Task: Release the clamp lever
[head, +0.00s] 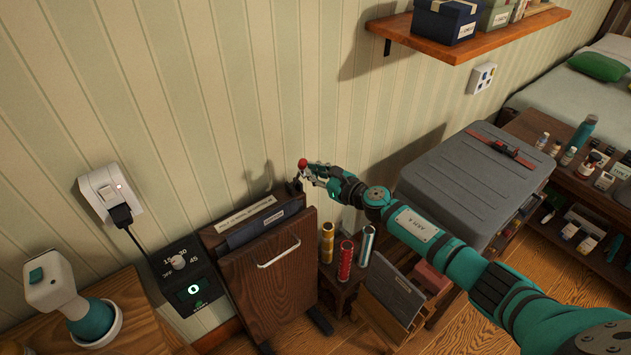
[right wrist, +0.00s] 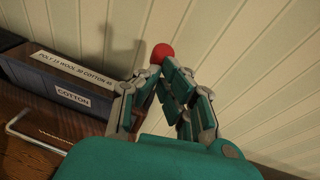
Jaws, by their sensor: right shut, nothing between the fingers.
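The clamp lever shows as a red ball knob (head: 303,163) at the top right corner of the wooden press (head: 265,280), close to the wall. It also shows in the right wrist view (right wrist: 162,52). My right gripper (head: 312,172) is shut and empty, with its fingertips right at the knob. In the wrist view they meet just below the knob; I cannot tell whether they touch it. The lever's shaft is mostly hidden behind the fingers. My left gripper is not in view.
A control box (head: 185,280) with a dial and lit display stands left of the press. Colored cylinders (head: 346,260) stand to its right. A grey suitcase (head: 465,185) lies beyond my right arm. A wall shelf (head: 470,35) hangs above.

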